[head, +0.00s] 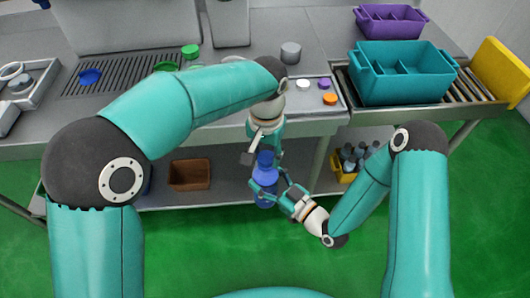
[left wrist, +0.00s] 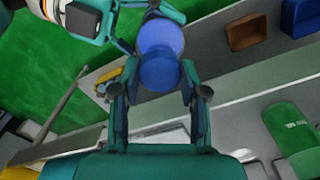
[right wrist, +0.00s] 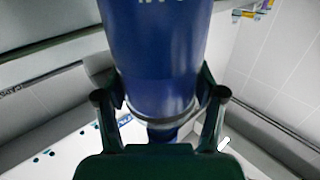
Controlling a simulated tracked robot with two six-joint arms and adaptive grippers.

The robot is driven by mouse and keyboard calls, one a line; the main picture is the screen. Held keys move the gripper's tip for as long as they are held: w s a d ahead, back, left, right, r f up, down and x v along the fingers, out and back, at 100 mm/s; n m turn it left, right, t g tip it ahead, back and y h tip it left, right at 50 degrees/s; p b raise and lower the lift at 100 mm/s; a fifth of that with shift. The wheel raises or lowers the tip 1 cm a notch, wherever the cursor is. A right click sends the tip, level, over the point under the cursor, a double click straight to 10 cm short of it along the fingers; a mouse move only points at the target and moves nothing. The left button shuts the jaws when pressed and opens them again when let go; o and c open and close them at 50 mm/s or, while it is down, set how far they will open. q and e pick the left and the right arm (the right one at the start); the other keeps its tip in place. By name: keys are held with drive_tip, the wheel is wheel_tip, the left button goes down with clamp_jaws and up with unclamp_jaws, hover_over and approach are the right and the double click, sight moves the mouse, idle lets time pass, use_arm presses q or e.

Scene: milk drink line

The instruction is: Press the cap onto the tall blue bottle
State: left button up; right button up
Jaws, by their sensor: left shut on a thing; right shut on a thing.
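The tall blue bottle (head: 265,198) is upright in front of the workbench, below the level of its top. My right gripper (head: 268,184) is shut around its body; the right wrist view shows the bottle (right wrist: 155,55) between the fingers. My left gripper (head: 265,151) points down over the bottle's top, shut on a blue cap (left wrist: 158,73). In the left wrist view the bottle (left wrist: 161,38) lies just beyond the cap, overlapped by it. The cap (head: 265,157) appears at the bottle's mouth in the head view; I cannot tell whether it is seated.
Loose white, purple and orange caps (head: 330,99) lie on a small tray at the bench's front edge. A teal crate (head: 400,88) stands on rollers at right. A brown box (head: 189,175) and a yellow crate (head: 346,178) of bottles are on the lower shelf.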

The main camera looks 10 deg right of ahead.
use_arm(q)
drive_tip(key=shift+f, duration=0.65)
drive_tip(key=o, duration=0.8)
drive_tip(key=shift+r, duration=0.1)
wheel_tip(320, 180, up, 12)
drive_tip(key=shift+f, duration=0.15)
drive_tip(key=shift+f, duration=0.15)
